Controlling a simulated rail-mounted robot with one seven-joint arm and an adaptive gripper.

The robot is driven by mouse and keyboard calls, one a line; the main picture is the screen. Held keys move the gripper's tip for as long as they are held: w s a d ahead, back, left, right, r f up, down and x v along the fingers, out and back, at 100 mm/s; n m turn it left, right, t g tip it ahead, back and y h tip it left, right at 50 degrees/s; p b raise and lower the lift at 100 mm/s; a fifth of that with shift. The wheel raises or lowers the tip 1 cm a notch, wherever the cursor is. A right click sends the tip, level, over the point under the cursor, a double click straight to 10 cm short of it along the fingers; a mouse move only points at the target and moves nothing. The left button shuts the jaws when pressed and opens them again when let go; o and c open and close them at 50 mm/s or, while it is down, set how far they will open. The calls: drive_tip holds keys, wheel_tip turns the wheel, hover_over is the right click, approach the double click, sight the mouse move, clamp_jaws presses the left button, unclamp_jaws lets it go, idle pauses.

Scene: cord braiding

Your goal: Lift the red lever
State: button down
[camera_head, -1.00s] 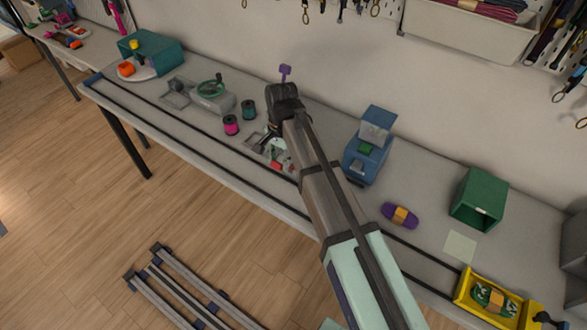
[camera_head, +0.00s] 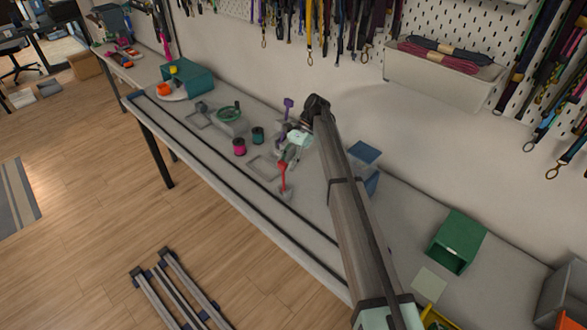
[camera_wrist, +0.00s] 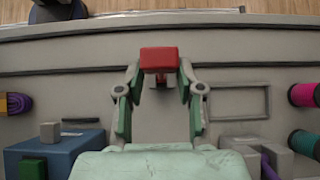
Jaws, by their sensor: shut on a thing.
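The red lever (camera_head: 283,174) stands up from a grey base on the bench in the head view. Its upper end is at my gripper (camera_head: 290,157). In the wrist view the lever's red block (camera_wrist: 159,59) sits between the two fingertips of my gripper (camera_wrist: 159,78), which is shut on it. The lower part of the lever is hidden in the wrist view.
A pink spool (camera_head: 239,147) and a teal spool (camera_head: 257,135) stand left of my gripper. A purple-topped post (camera_head: 288,103) is behind it. A blue machine (camera_head: 365,155) is partly hidden by my arm. A green box (camera_head: 460,240) stands further right.

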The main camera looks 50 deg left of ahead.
drive_tip(key=shift+d+f, duration=0.2)
drive_tip(key=shift+f, duration=0.25)
drive_tip(key=c, duration=0.9)
unclamp_jaws()
drive_tip(key=shift+o, duration=0.9)
drive_tip(key=shift+w+a, duration=0.15)
drive_tip(key=shift+r, duration=0.15)
